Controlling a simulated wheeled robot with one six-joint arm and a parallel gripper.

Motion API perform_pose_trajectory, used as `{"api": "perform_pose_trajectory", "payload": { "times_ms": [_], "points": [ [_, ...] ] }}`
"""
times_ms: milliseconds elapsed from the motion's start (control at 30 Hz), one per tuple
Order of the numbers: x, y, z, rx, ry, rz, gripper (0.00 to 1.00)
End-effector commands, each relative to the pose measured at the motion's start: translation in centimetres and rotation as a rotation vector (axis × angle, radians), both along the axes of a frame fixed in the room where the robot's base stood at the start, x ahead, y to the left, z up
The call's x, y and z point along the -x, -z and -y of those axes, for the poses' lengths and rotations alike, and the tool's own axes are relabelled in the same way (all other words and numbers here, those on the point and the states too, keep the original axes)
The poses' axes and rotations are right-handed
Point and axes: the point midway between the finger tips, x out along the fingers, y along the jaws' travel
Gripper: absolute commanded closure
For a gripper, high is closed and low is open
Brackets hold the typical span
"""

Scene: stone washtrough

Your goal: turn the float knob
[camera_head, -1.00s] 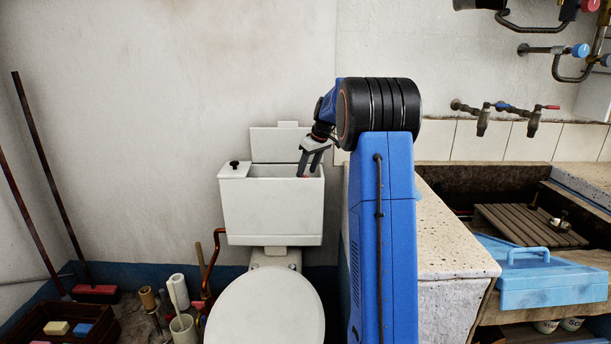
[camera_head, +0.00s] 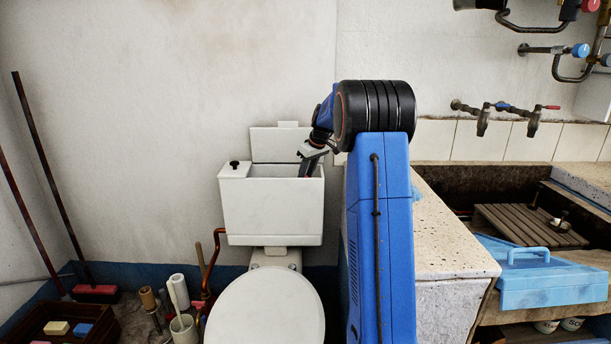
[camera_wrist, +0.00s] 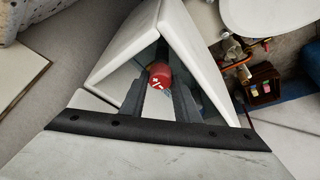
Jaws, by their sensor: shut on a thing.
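The float knob (camera_wrist: 160,77) is a red round knob with white marks on its face, seen inside the open cistern in the wrist view. My gripper (camera_wrist: 161,90) has its two dark fingers on either side of the knob and is shut on it. In the head view my gripper (camera_head: 307,170) reaches down into the right end of the white cistern (camera_head: 272,212). The knob is hidden there. The cistern's walls also frame the fingers in the wrist view (camera_wrist: 128,45).
The raised lid (camera_head: 280,144) stands behind the cistern opening. A black button (camera_head: 234,164) sits on the cistern's left top. The toilet lid (camera_head: 265,308) is below. A speckled stone counter (camera_head: 455,245) is close to my arm's right. Taps (camera_head: 484,120) project from the wall.

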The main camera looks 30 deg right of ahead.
Motion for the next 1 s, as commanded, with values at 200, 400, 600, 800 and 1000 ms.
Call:
{"api": "perform_pose_trajectory", "payload": {
  "times_ms": [200,400,600,800,1000],
  "points": [
    [0.01,-0.03,-0.13,0.000,0.063,-0.001,0.94],
    [-0.04,-0.06,-0.34,0.000,0.198,0.001,0.94],
    [-0.10,-0.08,-0.50,0.000,0.381,0.002,0.94],
    [-0.15,-0.03,-0.62,0.002,0.571,0.002,0.94],
    [-0.24,-0.04,-0.75,0.002,0.761,0.002,0.94]
  ]
}}
